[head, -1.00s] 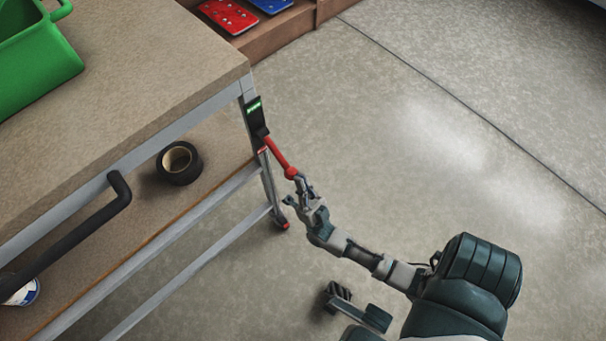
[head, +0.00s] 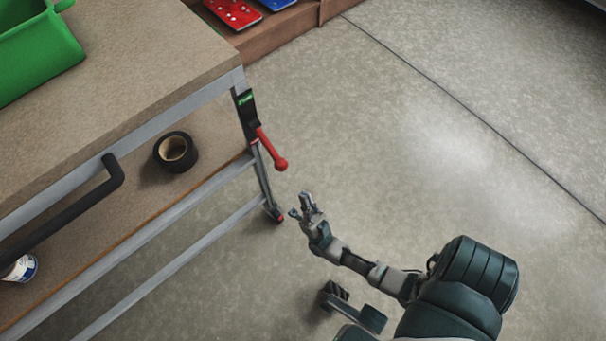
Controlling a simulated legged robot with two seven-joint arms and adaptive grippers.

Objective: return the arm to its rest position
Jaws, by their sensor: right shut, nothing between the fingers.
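My right gripper (head: 303,207) is in the lower middle of the head view, at the end of my right arm (head: 358,263). It is shut with nothing in it, over the bare floor. It is apart from the red lever (head: 272,150), which sticks out from a black holder (head: 246,108) on the corner leg of the workbench. The lever slants down to the right and ends in a red knob. My left gripper is not in view.
The workbench (head: 140,60) fills the left, with a green crate (head: 40,55) on top and a black handle (head: 75,208) at its side. A tape roll (head: 176,152) and a can (head: 22,268) are on its lower shelf. Red (head: 232,12) and blue plates lie behind. The floor at right is clear.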

